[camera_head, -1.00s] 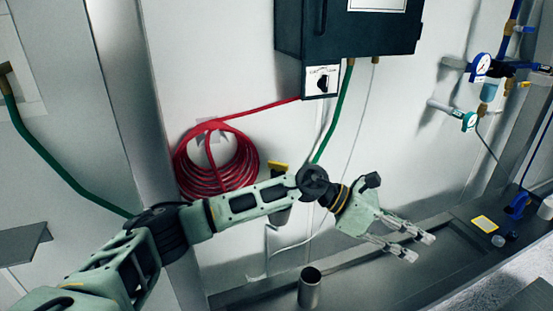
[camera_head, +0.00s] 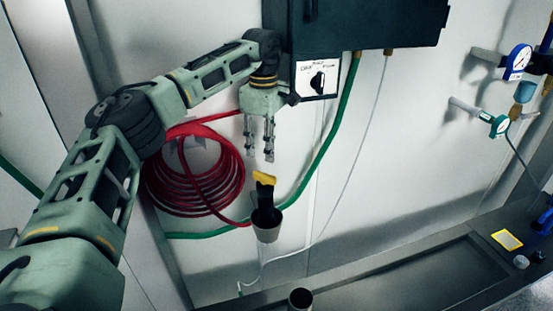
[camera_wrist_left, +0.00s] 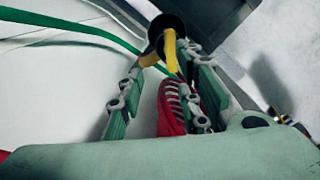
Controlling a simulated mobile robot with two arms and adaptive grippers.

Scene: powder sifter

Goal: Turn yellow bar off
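The yellow bar (camera_head: 264,178) is a small yellow handle on top of a dark fitting, above a grey cup-shaped funnel (camera_head: 266,232) on the wall. My left gripper (camera_head: 260,156) points down just above the yellow bar, with its fingers apart and nothing held. In the left wrist view, the yellow bar (camera_wrist_left: 172,52) shows beyond and between the fingertips, beside a round dark opening. I cannot tell whether a fingertip touches it. My right gripper is in neither view.
A red coiled hose (camera_head: 195,185) hangs on the wall left of the funnel. A green hose (camera_head: 330,150) runs down from a dark cabinet (camera_head: 370,25) that has a knob panel (camera_head: 317,80). A metal cup (camera_head: 300,298) stands below; a trough edge runs right.

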